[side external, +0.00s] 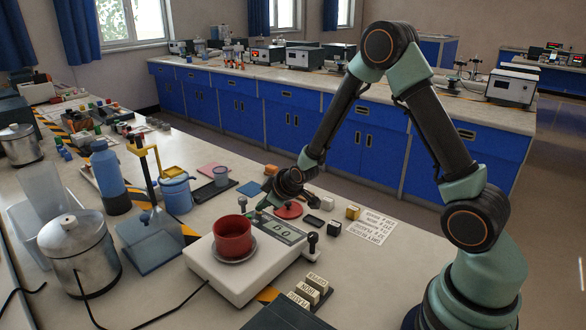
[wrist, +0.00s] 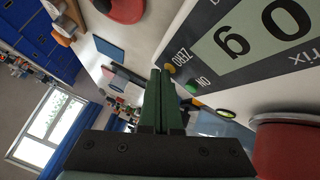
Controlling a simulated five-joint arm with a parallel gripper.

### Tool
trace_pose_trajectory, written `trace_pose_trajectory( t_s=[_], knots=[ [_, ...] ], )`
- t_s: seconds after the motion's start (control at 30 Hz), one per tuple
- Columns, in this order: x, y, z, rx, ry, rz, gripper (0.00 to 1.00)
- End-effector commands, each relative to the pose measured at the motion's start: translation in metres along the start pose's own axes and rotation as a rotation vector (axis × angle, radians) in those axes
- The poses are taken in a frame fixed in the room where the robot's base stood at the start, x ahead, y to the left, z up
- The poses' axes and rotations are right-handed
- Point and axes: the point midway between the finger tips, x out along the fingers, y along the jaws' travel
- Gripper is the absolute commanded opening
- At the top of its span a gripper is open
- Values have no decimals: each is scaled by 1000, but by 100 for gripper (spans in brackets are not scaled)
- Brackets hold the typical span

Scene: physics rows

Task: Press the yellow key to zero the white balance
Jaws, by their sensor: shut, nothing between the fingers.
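The white balance (side external: 250,275) stands on the bench with a red cup (side external: 232,235) on its round metal pan (side external: 233,258). In the side view my gripper (side external: 263,209) is over the panel's left end. I cannot tell whether it touches the key.
A red disc (side external: 289,210) lies just behind the balance. A blue jug (side external: 177,194) and a blue bottle (side external: 108,175) stand left. Labelled blocks (side external: 308,290) lie in front.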

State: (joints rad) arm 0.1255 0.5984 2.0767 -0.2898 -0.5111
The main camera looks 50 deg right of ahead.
Motion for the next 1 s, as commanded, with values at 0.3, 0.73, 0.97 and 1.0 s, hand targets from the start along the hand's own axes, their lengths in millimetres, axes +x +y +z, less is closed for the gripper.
trace_pose_trajectory(
  t_s=[0.3,0.73,0.97,1.0],
  knots=[
    [-1,0,0,0,0,0,0],
    [-11,8,-7,0,-3,3,0],
    [-11,8,-8,0,-3,4,0],
    [-12,9,-8,0,-2,4,0]
  ],
)
